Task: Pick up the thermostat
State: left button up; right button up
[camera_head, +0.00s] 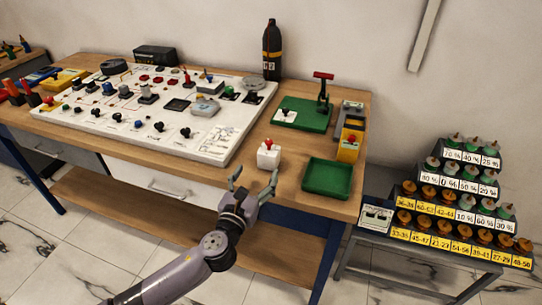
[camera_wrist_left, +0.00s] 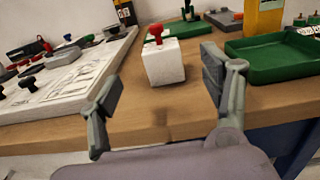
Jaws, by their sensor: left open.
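A small white block with a red knob on top, which looks like the thermostat (camera_head: 268,158), stands upright on the wooden table near its front edge. In the left wrist view the same white block (camera_wrist_left: 164,65) is ahead, between the two fingers and beyond their tips. My left gripper (camera_head: 254,179) is open and empty, at the table's front edge just short of the block. Its fingers are wide apart and do not appear to touch the block. My right gripper is not in view.
A green tray (camera_head: 327,178) lies to the right of the block. A white panel with knobs and switches (camera_head: 215,143) lies to the left. A green base with a red-handled press (camera_head: 302,115) stands behind. A side stand of labelled weights (camera_head: 375,218) is at right.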

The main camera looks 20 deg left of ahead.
aim_at(266, 156)
pick_arm(q)
jog(key=w, duration=1.1)
jog(key=shift+w+d+f, duration=0.1)
jog(key=shift+w+f, duration=0.15)
jog(key=shift+f, duration=0.05)
jog(key=shift+s, duration=0.1)
jog(key=shift+c, duration=0.4)
jog(key=c, duration=1.2)
jog(key=shift+c, duration=0.5)
jog(key=shift+r, duration=0.15)
